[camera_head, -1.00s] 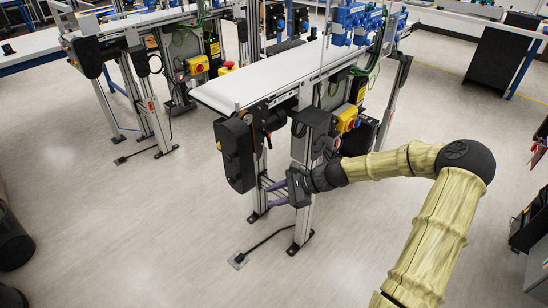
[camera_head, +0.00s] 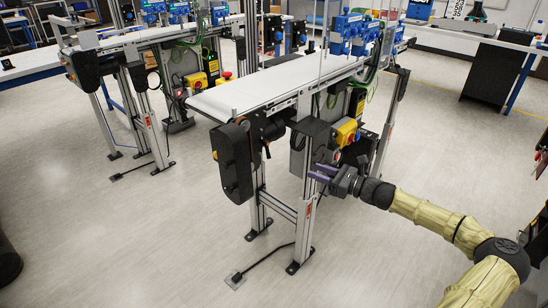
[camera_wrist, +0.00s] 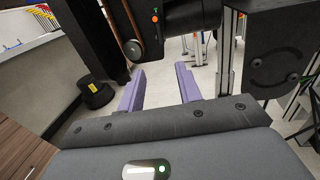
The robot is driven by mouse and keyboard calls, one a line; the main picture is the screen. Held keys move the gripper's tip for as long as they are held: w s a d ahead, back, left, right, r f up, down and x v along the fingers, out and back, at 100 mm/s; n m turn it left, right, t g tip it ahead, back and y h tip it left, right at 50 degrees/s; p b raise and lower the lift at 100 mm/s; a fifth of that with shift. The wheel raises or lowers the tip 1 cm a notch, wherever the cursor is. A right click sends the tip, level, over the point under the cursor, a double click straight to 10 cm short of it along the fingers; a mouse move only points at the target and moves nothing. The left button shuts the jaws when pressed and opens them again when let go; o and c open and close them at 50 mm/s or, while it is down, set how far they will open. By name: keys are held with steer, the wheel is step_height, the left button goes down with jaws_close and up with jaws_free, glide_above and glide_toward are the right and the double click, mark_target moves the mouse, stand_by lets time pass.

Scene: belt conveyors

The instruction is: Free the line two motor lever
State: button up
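The nearer belt conveyor (camera_head: 270,85) has a black motor housing (camera_head: 237,165) hanging at its near end. In the wrist view a black drive part with a copper-coloured edge (camera_wrist: 122,28) and a small orange dot (camera_wrist: 155,18) shows above and beyond the fingers. I cannot make out a distinct lever or a line number. My gripper (camera_head: 318,173) is beside the conveyor's front leg, right of the motor housing and below the belt. In the wrist view its two purple fingers (camera_wrist: 160,88) stand apart with nothing between them.
A yellow switch box (camera_head: 346,132) is mounted just above my gripper. Aluminium legs (camera_head: 306,222) and a crossbar stand close to it, with a cable on the floor. A second conveyor (camera_head: 150,22) stands behind at left.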

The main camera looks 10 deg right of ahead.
mark_target(266, 150)
steer(key=b+x, duration=0.1)
steer(key=x, duration=1.5)
steer(key=shift+w, duration=0.25)
steer(key=shift+s+a, duration=0.1)
steer(key=shift+a, duration=0.1)
jaws_close()
